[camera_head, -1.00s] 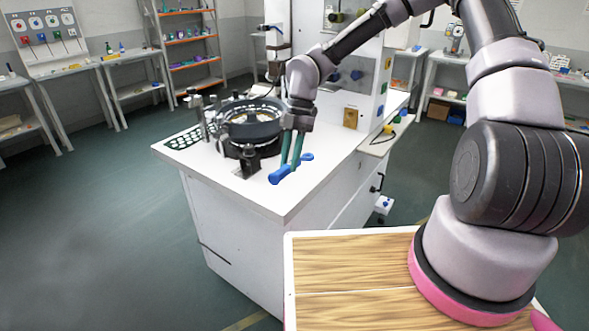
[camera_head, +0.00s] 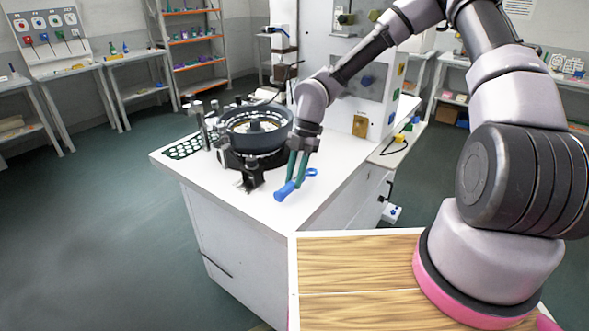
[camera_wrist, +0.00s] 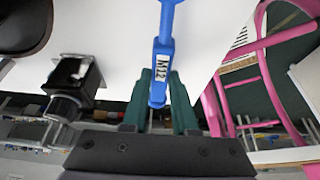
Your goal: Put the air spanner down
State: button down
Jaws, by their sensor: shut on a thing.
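The blue air spanner (camera_head: 287,190) is between the green fingers of my gripper (camera_head: 296,178), over the front part of the white worktop (camera_head: 250,207). In the wrist view the spanner (camera_wrist: 163,62) shows a white label with dark lettering, and my gripper (camera_wrist: 160,108) is shut on its near end. The spanner's far end reaches out over the white surface and leaves the top of the wrist view. I cannot tell whether the spanner touches the worktop.
A round dark ring fixture (camera_head: 255,130) on a black stand is left of my gripper. A perforated plate (camera_head: 187,146) lies at the worktop's left edge. A white cabinet (camera_head: 345,70) rises behind. The worktop's front corner is clear.

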jog(key=shift+f, duration=0.45)
dwell(0.4)
dwell(0.3)
jog(key=c, duration=0.6)
grip_release()
jog(key=shift+r, duration=0.1)
